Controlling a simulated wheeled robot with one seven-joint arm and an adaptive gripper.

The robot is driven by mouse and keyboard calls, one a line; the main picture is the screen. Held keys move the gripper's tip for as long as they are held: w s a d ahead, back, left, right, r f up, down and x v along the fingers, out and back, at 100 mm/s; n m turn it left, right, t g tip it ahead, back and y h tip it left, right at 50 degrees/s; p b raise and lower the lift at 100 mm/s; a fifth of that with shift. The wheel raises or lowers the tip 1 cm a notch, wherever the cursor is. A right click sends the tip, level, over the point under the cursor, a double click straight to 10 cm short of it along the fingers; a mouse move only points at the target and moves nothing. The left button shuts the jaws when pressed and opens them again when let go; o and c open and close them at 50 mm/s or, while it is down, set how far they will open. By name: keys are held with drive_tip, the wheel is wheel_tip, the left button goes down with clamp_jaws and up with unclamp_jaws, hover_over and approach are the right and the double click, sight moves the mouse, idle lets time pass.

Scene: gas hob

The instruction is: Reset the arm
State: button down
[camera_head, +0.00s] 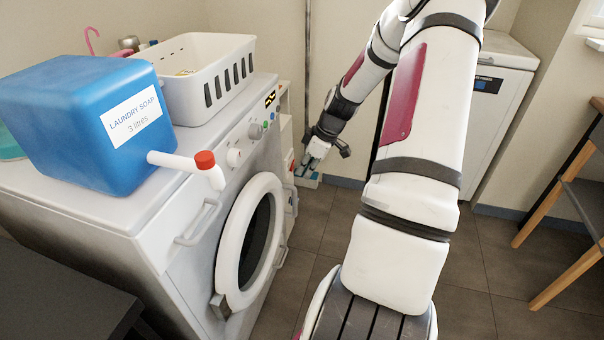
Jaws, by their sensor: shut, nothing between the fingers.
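My gripper (306,165) hangs at the end of my bent arm, pointing down and to the left in the middle of the view. It is small and far off here, and it is shut with nothing in it. It shows in front of the gap to the right of the washing machine (180,240). My arm rises from the bottom middle, folds beyond the top edge and comes back down to the gripper. My upper arm covers part of the room behind it.
A blue laundry soap container (75,115) with a red-capped spout and a white basket (205,95) stand on the machine. Its round door (240,270) faces the open floor (480,280). A white appliance (500,110) stands behind my arm; a wooden-legged chair (575,190) is at right.

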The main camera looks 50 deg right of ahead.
drive_tip(key=p+v, duration=0.1)
drive_tip(key=v, duration=0.5)
drive_tip(key=shift+p, duration=0.4)
drive_tip(key=shift+a, duration=0.1)
